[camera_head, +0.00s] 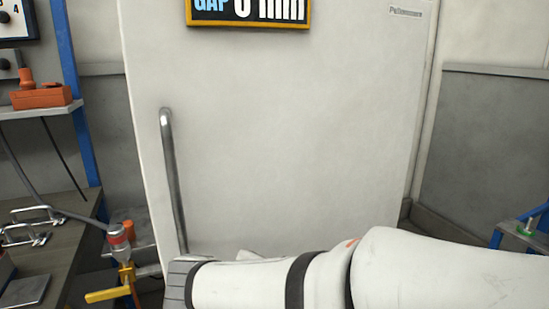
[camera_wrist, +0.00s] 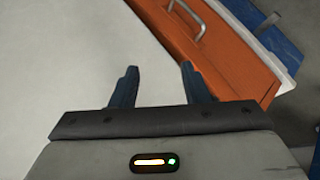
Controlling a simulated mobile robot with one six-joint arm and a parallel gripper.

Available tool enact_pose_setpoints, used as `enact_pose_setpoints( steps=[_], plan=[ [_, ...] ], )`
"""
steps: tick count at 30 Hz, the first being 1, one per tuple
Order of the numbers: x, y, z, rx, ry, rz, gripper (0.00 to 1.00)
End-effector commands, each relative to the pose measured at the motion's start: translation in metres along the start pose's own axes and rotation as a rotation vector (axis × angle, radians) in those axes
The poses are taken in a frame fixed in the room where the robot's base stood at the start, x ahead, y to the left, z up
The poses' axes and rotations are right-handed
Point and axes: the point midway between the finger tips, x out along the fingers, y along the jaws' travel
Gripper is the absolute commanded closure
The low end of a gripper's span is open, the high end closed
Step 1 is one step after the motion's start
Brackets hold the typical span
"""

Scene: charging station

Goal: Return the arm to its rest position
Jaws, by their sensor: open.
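My gripper (camera_wrist: 157,85) shows in the wrist view with its two dark fingers spread apart and nothing between them. A pale surface lies beyond the left finger and an orange panel beyond the right one. In the head view my white arm reaches in from the lower right, low across the front of a large white cabinet door (camera_head: 290,120). The arm hides the door's lower part, and my fingers cannot be made out there. The door has a vertical metal bar handle (camera_head: 173,180) on its left side. A sign reading "GAP 0 mm" (camera_head: 248,12) is at its top.
An orange device (camera_head: 40,96) sits on a shelf above. A blue frame (camera_head: 525,235) stands at the right. The wrist view shows an orange panel (camera_wrist: 215,50) with a metal handle.

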Motion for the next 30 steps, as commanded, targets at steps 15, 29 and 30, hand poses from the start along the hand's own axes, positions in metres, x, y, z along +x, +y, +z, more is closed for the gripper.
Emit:
enact_pose_setpoints(
  steps=[15, 29, 30],
  plan=[
    [-0.066, 0.104, 0.169, 0.722, -0.265, -0.550, 0.58],
    [-0.092, 0.124, 0.192, 1.010, -0.239, -0.652, 0.58],
    [-0.092, 0.124, 0.192, 1.010, -0.239, -0.652, 0.58]
  ],
)
